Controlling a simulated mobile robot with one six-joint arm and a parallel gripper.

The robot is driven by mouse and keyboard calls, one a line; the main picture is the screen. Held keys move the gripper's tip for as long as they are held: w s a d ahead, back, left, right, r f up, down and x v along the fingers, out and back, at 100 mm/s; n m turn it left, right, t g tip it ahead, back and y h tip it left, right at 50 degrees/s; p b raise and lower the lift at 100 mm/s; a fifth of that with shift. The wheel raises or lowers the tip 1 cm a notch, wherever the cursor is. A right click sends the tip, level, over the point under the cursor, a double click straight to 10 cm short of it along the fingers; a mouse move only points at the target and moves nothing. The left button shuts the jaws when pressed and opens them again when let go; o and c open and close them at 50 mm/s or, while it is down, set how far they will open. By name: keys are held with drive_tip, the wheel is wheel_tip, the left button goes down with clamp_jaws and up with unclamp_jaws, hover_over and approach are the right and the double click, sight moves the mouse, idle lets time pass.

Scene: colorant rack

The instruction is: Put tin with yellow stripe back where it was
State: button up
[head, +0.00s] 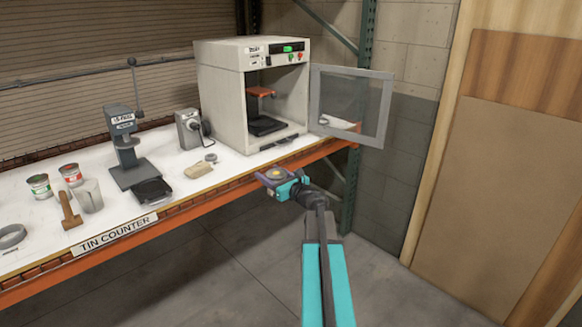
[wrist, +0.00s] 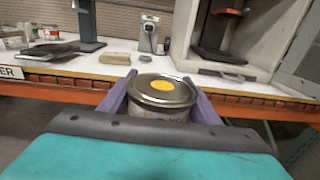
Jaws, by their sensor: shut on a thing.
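My gripper (head: 274,177) is shut on a tin, held in front of the counter's front edge. In the wrist view the tin (wrist: 160,92) sits upright between the two purple fingers, with a metal lid and a round yellow spot on top. Its side is mostly hidden by my gripper, so I cannot make out a stripe. On the counter (head: 226,168) at the left stand a tin with a green band (head: 39,186) and a tin with a red band (head: 71,175).
A white cabinet machine (head: 221,100) stands on the counter with its door (head: 350,104) swung open to the right. A dark press (head: 124,145), a small grey device (head: 188,130), a tan block (head: 199,170), a mallet (head: 69,209) and a metal cup (head: 89,196) also stand there.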

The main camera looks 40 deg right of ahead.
drive_tip(key=w+a+f+n+y, duration=0.1)
drive_tip(key=a+f+n+y, duration=0.15)
drive_tip(key=a, duration=0.65)
drive_tip(key=w+a+f+n+g+y, duration=0.1)
drive_tip(key=w+a+y, duration=0.15)
drive_tip(key=a, duration=0.65)
drive_tip(key=a+f+n+y, duration=0.2)
drive_tip(key=a+y, duration=0.1)
drive_tip(key=a, duration=0.5)
drive_tip(key=s+a+n+g+y, duration=0.3)
drive_tip(key=s+a+y, duration=0.1)
drive_tip(key=a, duration=0.7)
drive_tip(key=s+a+n+g+y, duration=0.3)
drive_tip(key=s+a, duration=0.2)
drive_tip(key=a, duration=0.6)
drive_tip(key=shift+s+f+y, duration=0.15)
drive_tip(key=shift+f+y, duration=0.2)
drive_tip(key=shift+y, duration=0.05)
